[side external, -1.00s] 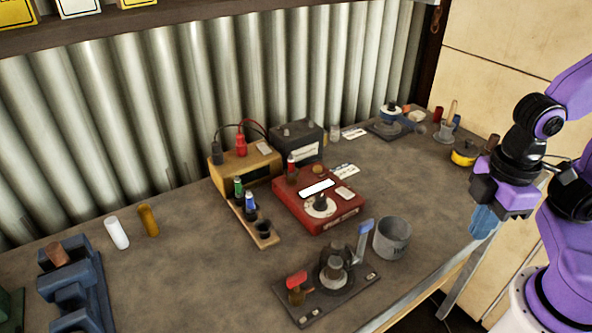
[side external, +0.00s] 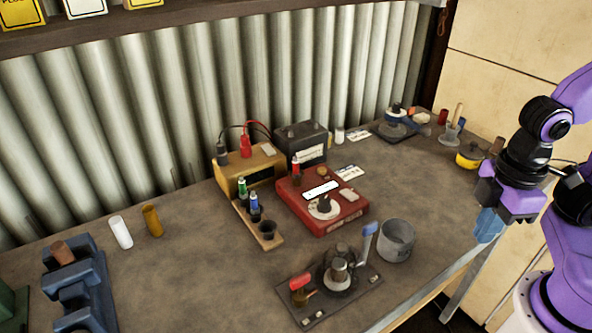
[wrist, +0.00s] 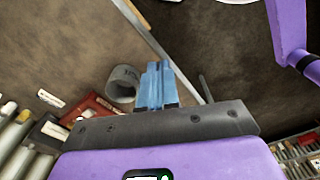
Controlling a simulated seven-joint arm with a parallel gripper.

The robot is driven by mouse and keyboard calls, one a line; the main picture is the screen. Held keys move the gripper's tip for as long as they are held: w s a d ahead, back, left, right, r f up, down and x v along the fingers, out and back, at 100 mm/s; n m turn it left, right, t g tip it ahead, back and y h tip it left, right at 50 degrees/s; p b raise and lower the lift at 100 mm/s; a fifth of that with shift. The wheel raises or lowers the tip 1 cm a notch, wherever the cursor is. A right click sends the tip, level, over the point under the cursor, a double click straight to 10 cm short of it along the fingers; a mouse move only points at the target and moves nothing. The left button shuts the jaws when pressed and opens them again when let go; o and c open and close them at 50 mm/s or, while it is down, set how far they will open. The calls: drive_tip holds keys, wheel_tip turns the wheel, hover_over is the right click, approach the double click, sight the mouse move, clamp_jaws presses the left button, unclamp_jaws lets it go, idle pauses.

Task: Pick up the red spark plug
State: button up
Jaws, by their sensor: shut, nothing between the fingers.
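The red spark plug (side external: 295,167) appears to be the small upright piece with a red top at the back left corner of the red box (side external: 347,220). A green-topped plug (side external: 242,187) and a blue-topped plug (side external: 254,202) stand in a wooden rack (side external: 268,240) to its left. My gripper (side external: 487,227) is shut and empty at the right, past the table's front edge and well away from the plugs. Its blue fingers show together in the wrist view (wrist: 156,88). The red box (wrist: 92,106) is partly in the wrist view, but I cannot make out the red plug there.
Behind are a tan charger (side external: 233,181) and black battery (side external: 303,145).

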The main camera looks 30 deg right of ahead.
drive_tip(key=o, duration=0.7)
drive_tip(key=shift+o, duration=0.2)
drive_tip(key=r+n, duration=0.2)
drive_tip(key=n, duration=0.4)
hover_over(295, 160)
drive_tip(key=shift+s+d+f, duration=0.1)
drive_tip(key=shift+d+f, duration=0.15)
drive_tip(key=shift+f, duration=0.2)
drive_tip(key=shift+w+a+f, duration=0.1)
drive_tip(key=shift+w+f, duration=0.05)
drive_tip(key=shift+f, duration=1.6)
drive_tip(key=shift+w+f, duration=0.15)
drive_tip(key=shift+f, duration=1.6)
